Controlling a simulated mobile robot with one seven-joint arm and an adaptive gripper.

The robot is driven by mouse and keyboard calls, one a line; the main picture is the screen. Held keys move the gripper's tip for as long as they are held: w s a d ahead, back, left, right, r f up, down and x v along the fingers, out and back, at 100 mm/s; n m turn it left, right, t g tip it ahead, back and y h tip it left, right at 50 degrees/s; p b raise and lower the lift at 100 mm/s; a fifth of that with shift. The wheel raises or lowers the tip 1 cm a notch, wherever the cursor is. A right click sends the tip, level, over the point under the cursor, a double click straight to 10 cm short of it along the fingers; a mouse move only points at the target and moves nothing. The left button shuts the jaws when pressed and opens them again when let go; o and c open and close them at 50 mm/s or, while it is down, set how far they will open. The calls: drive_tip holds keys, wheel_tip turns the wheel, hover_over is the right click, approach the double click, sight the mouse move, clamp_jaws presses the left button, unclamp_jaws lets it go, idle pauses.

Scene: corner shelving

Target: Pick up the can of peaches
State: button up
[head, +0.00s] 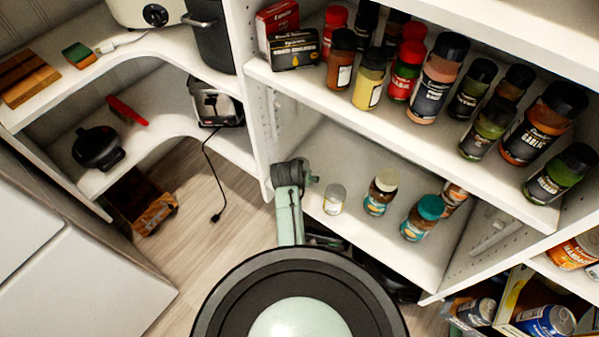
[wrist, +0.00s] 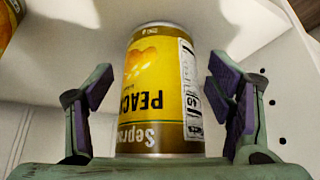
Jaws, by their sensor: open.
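The can of peaches (wrist: 150,95) is yellow-gold with silver rims, and its label lettering reads inverted in the wrist view. My gripper (wrist: 160,82) is open, with one purple-padded finger on each side of the can. A gap shows between the can and each finger. The lower rim of the can in the picture is close to the gripper's palm. In the head view my gripper is hidden, and I cannot pick out the can of peaches there.
A white shelf surface (wrist: 80,30) is close around the can, with part of an orange-yellow item (wrist: 8,22) at the upper left. In the head view, spice jars crowd the upper shelf (head: 330,95), and a few jars (head: 380,192) stand on the shelf below. Open wooden floor (head: 190,215) lies left.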

drive_tip(key=c, duration=1.7)
drive_tip(key=shift+r, duration=0.1)
drive_tip(key=shift+w+r, duration=0.1)
